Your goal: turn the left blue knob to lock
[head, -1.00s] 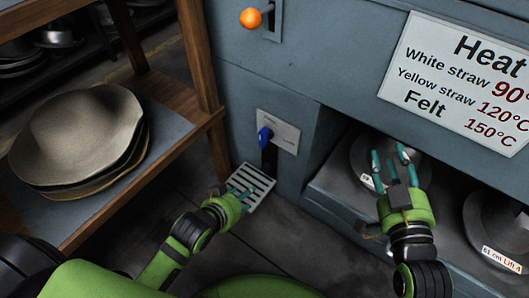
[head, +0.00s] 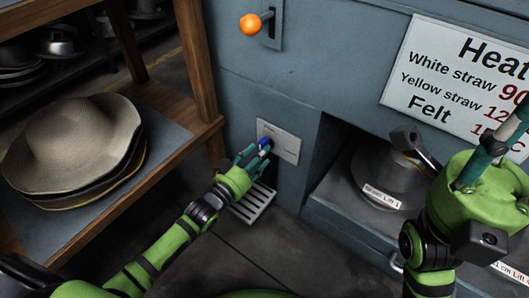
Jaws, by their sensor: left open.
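The blue knob (head: 265,143) sits on a light metal plate (head: 285,143) low on the front of the grey-blue machine. My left gripper (head: 256,157) is open, with its teal fingers right at the knob and partly covering it. I cannot tell whether the fingers touch the knob. My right gripper (head: 500,140) is raised at the right edge, in front of the heat sign, with its fingers pointing up. Its fingers look spread apart, with nothing seen between them.
An orange ball handle (head: 250,25) is above the plate. A slatted metal pedal (head: 256,203) lies below the knob. Felt and straw hats (head: 75,140) are stacked on the wooden shelf at left. A round metal mould (head: 385,178) sits in the recess at right.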

